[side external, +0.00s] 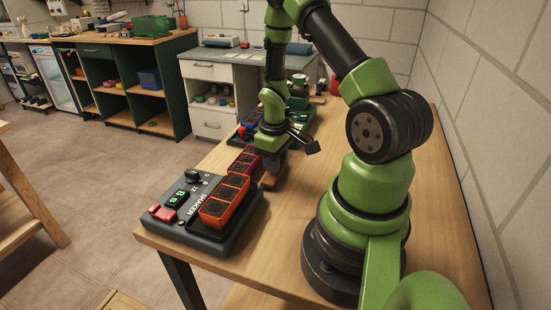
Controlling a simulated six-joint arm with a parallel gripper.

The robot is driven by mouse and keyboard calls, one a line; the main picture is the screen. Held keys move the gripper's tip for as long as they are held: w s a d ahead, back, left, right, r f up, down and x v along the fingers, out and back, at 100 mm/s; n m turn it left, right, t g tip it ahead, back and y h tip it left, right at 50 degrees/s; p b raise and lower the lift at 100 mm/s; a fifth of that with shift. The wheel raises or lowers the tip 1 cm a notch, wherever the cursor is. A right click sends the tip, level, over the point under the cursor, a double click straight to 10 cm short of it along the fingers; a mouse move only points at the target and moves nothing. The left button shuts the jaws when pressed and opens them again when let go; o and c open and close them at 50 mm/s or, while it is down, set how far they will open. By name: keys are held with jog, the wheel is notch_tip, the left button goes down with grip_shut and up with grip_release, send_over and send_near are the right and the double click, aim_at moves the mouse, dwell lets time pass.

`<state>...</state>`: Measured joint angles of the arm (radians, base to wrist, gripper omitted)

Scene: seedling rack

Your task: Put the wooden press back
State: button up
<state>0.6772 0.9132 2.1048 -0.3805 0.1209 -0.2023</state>
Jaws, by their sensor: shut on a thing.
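My gripper (272,163) points down over the middle of the wooden table. It is shut on a small brown piece that looks like the wooden press (270,179), low and close to the table top. The gripper hides most of the press, and I cannot tell whether it touches the table. A dark red cell tray (243,163) with dark filling is just left of the gripper.
A dark shaker (232,236) with a green display stands at the table's front left, with an orange cell tray (223,200) on it. The wooden table (283,238) is clear in front right.

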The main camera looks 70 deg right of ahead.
jog(key=shift+f, duration=0.1)
jog(key=o, duration=0.9)
jog(key=r, duration=1)
jog(key=shift+a, duration=0.25)
jog(key=s+a+r+t, duration=0.2)
jog(key=a+r, duration=0.4)
jog(key=s+a+r+m+t+y, duration=0.1)
jog(key=s+a+r+t, duration=0.1)
jog(key=a+r, duration=0.4)
jog(key=s+a+r+m+t+y, duration=0.1)
jog(key=s+a+r+t, duration=0.1)
jog(key=a+r, duration=0.4)
jog(key=shift+a+r+t, duration=0.4)
jog(key=shift+a+t, duration=0.1)
jog(key=shift+a, duration=0.2)
